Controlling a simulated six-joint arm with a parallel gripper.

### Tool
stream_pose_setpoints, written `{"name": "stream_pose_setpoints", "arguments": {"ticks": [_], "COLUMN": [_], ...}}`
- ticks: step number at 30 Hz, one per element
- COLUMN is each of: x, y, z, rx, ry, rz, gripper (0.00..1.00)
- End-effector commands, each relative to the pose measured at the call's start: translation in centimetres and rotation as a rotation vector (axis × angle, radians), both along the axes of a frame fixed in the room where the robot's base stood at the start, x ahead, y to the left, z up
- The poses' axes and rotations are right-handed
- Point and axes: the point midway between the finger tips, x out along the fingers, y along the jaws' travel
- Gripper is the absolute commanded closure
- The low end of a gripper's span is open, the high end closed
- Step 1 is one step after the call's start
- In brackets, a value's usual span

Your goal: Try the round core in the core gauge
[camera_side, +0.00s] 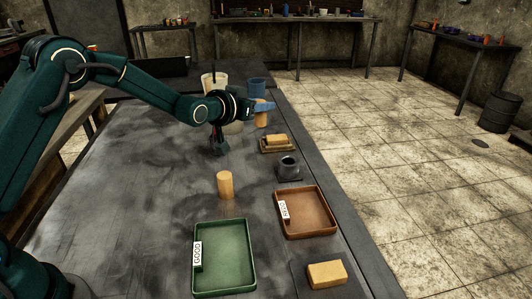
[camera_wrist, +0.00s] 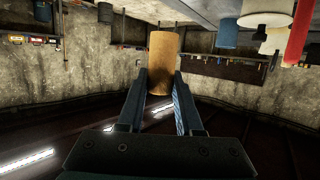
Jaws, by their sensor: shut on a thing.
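My gripper (camera_side: 262,107) is shut on a tan round core (camera_side: 261,120) at the far right part of the table in the side view. In the wrist view the core (camera_wrist: 164,55) sits between the two fingertips (camera_wrist: 159,80). The core is held up on its long axis, and the side view does not clearly show its gap to the table. The core gauge seems to be the dark grey round cup (camera_side: 288,165) on a flat plate, nearer the camera than my gripper. A second tan round core (camera_side: 225,184) stands upright mid-table.
A green tray (camera_side: 225,289) labelled GOOD and a brown tray (camera_side: 309,236) with a hard-to-read label look empty. A tan block (camera_side: 327,273) lies front right; another block (camera_side: 276,140) sits in a holder. A blue container (camera_side: 257,87) and pale containers stand behind my gripper.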

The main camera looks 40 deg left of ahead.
Motion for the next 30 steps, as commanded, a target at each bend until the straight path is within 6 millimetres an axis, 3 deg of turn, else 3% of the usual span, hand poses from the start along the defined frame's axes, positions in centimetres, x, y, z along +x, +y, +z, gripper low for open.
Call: {"name": "stream_pose_setpoints", "arguments": {"ticks": [3, 9, 23, 30], "x": [0.6, 1.0, 1.0, 1.0], "y": [-3.6, -7.3, -7.9, -7.9], "z": [-0.5, -0.9, -1.0, -2.4], "rx": [-0.001, 0.0, -0.002, -0.001], "ry": [0.002, -0.001, 0.0, 0.002], "rz": [-0.023, -0.043, -0.046, -0.045], "gripper": [1.0, 1.0, 1.0, 1.0]}}
